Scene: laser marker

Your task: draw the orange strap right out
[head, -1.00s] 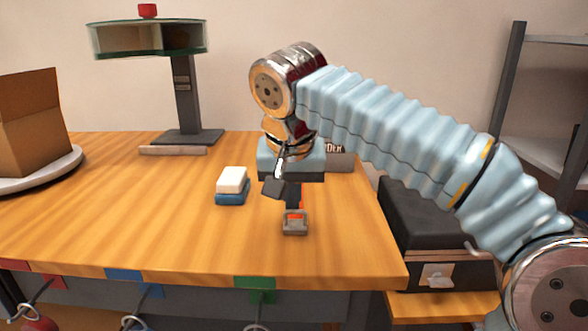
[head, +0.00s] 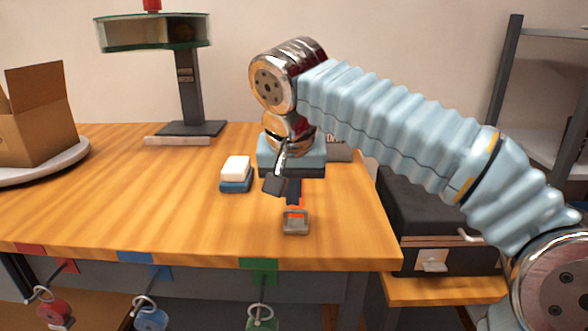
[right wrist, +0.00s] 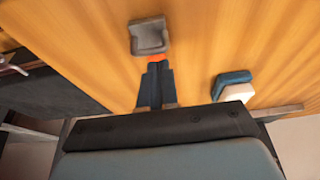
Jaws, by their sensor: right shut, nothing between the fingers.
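A small bit of the orange strap (head: 297,210) shows at the grey metal holder (head: 295,225) near the table's front edge. In the right wrist view the strap (right wrist: 155,58) is a short orange patch between the grey holder (right wrist: 150,38) and my fingertips; the rest is hidden. My right gripper (head: 294,203) points down just behind the holder. Its dark fingers (right wrist: 155,68) are shut with nothing between them, close to the orange patch; I cannot tell whether they touch it. My left gripper is not in view.
A white-topped blue block (head: 236,174) lies left of my right gripper. A cardboard box (head: 35,125) on a round tray and a dark stand (head: 188,90) are farther left. A black case (head: 435,225) is at right. Coloured tags hang along the table front.

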